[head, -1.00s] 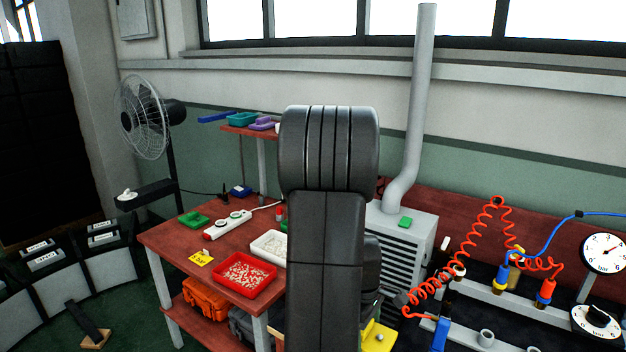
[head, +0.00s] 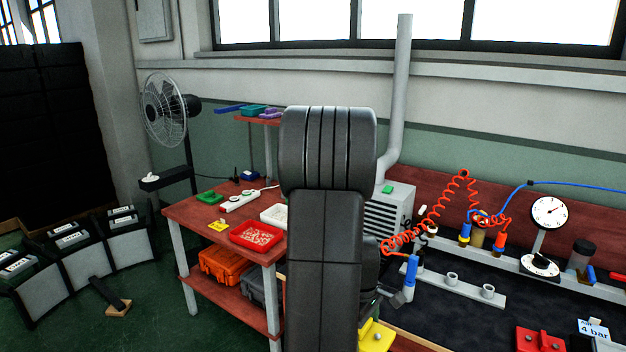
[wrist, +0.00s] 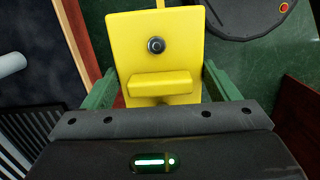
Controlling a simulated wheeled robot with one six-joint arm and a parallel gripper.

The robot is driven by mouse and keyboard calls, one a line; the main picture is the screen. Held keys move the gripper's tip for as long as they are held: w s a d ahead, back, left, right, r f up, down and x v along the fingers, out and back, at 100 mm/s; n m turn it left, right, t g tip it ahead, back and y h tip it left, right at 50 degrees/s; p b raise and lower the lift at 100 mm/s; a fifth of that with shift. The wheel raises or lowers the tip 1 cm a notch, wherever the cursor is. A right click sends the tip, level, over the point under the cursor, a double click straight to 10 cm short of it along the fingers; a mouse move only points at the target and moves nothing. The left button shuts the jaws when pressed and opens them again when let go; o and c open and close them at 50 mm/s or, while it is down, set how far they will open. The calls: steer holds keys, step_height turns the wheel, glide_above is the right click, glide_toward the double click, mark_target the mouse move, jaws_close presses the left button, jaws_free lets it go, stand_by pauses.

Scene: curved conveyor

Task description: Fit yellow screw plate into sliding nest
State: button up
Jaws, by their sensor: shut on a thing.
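The yellow screw plate (wrist: 128,50) fills the upper middle of the wrist view, with a round dark screw head and a raised yellow block on its face. My gripper (wrist: 164,86) is shut on it, a green finger at either side of the block. The plate also shows at the bottom of the head view (head: 378,338), partly hidden behind my dark arm. I cannot make out the sliding nest for sure. A red fixture (head: 538,341) with dark knobs stands on the right bench, cut off by the frame's bottom edge.
The dark right bench (head: 450,322) carries a grey rail with cups (head: 470,288), a pressure gauge (head: 550,212), coiled red hoses (head: 430,232) and a "4 bar" sign (head: 593,330). A red-topped table (head: 192,213) with trays stands left.

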steer(key=w+a+f+m+y, duration=0.1)
steer(key=w+a+f+m, duration=0.9)
steer(key=a+f, duration=0.1)
steer(key=shift+w+a+f+m+g, duration=0.15)
steer(key=shift+a+m+g, duration=0.2)
steer(key=shift+a, duration=0.2)
